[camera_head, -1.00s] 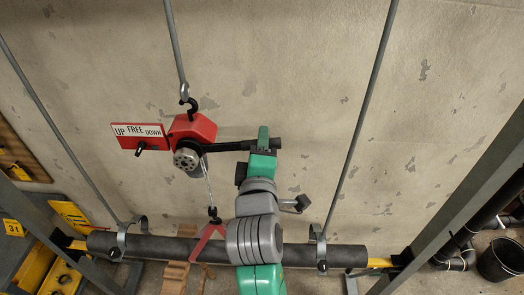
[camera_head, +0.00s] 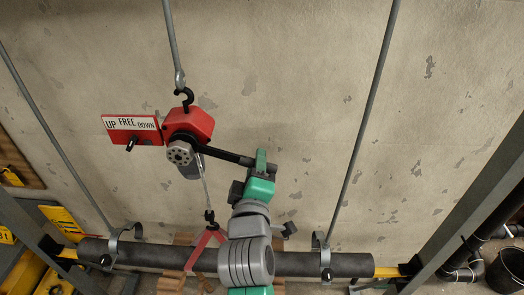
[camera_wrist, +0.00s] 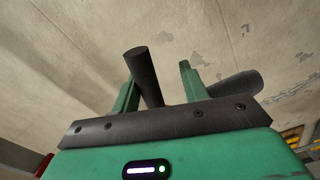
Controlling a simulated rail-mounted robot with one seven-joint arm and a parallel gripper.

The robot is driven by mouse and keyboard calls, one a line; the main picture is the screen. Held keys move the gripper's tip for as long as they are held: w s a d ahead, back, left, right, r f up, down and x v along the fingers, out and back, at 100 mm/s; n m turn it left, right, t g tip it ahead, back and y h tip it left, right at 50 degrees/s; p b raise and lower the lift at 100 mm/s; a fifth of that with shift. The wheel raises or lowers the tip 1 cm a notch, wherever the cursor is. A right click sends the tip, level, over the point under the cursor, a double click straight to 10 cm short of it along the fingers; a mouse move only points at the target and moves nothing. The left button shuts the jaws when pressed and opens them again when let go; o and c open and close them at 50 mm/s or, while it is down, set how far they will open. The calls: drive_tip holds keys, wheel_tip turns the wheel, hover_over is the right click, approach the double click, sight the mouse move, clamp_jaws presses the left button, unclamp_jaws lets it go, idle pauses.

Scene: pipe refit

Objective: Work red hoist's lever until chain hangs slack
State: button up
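The red hoist (camera_head: 195,125) hangs from a hook on a rod. Its black lever (camera_head: 228,155) slants down to the right. My gripper (camera_head: 262,164) is at the lever's outer end, with a finger in front of it. In the wrist view, a dark bar (camera_wrist: 144,75) shows between the two green fingers, with a visible gap beside the right one. The chain (camera_head: 205,182) runs nearly straight down to a hook (camera_head: 211,217) on a red sling (camera_head: 203,247) at the pipe (camera_head: 310,264). The plate (camera_head: 131,125) reads UP, FREE, DOWN; its black knob (camera_head: 132,145) sits below it.
Two hangers, left (camera_head: 118,245) and right (camera_head: 324,258), hold the pipe on rods. Wooden blocks (camera_head: 172,284) are below the pipe. Steel posts flank both sides; a dark bucket (camera_head: 507,270) is at the far right. The wall above and right of my gripper is clear.

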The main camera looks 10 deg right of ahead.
drive_tip(key=shift+m, duration=0.7)
drive_tip(key=a+f+b, duration=0.2)
drive_tip(key=f+b, duration=0.1)
drive_tip(key=shift+w+a+f, duration=0.1)
drive_tip(key=shift+w+f, duration=0.1)
drive_tip(key=shift+f, duration=0.05)
drive_tip(key=a+f+b, duration=0.1)
drive_tip(key=a+m+b, duration=0.1)
drive_tip(key=f+b, duration=0.1)
drive_tip(key=shift+w+a+f+m+b, duration=0.25)
drive_tip(key=shift+a+f+m+b, duration=0.05)
drive_tip(key=shift+a+f+b, duration=0.1)
drive_tip(key=shift+r, duration=0.1)
